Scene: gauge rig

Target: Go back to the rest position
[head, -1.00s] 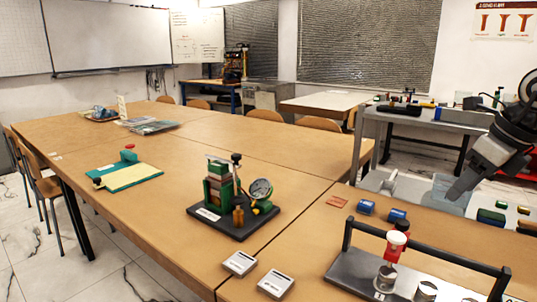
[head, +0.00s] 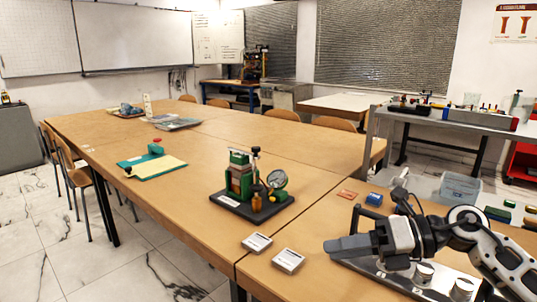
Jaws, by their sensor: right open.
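My right gripper (head: 338,247) reaches in from the right in the head view, over the near right part of the table. Its fingers point left and it is open, with nothing seen between them. It is above and in front of a dark rack base (head: 385,283) with metal cylinders (head: 423,273), and my arm hides much of that rack. The gauge rig (head: 252,190), with green blocks and a round dial on a black base, stands on the table left of the gripper. My left gripper is not in view.
Two small grey labelled boxes (head: 257,242) lie left of my right gripper. A blue block (head: 374,199) and a flat orange tile (head: 347,194) lie behind it. A green and yellow board (head: 158,166) lies further left. The table's left middle is clear.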

